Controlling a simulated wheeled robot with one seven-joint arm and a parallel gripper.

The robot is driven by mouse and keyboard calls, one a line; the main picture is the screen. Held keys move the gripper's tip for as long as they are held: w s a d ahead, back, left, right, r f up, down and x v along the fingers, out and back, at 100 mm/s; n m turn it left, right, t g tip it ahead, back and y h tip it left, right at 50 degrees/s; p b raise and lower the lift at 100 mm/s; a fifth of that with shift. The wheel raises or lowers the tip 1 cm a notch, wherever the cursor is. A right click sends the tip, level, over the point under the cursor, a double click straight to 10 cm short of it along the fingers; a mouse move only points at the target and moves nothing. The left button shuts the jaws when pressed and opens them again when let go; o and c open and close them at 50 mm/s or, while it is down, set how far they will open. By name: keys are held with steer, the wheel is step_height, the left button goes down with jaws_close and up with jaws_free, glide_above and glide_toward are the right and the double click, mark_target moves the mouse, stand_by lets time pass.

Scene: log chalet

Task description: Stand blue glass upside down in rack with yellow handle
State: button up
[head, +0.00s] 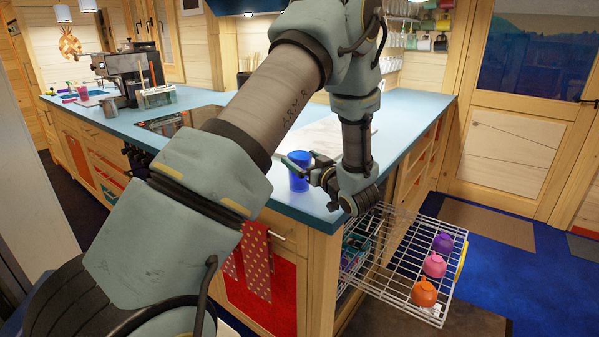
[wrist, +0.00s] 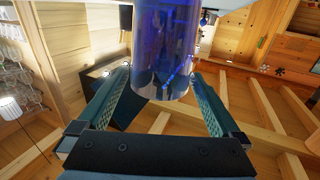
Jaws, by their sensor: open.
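The blue glass (head: 298,176) stands on the blue counter close to its front corner. My gripper (head: 306,172) is at the glass, low over the counter, with its fingers open. In the wrist view the glass (wrist: 165,45) shows between and just beyond the two open fingers (wrist: 160,78), with a gap to each side. The white wire rack (head: 385,275) is pulled out below the counter at the right. Its yellow handle (head: 461,261) is at the outer right end. My arm hides part of the counter.
Orange (head: 424,293), pink (head: 434,265) and purple (head: 443,243) cups stand in a row along the rack's outer side. The rack's middle is bare. A pale board or cloth (head: 322,135) lies on the counter behind the glass. A coffee machine (head: 132,75) stands far left.

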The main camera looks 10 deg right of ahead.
jaws_close()
stand_by(0.8)
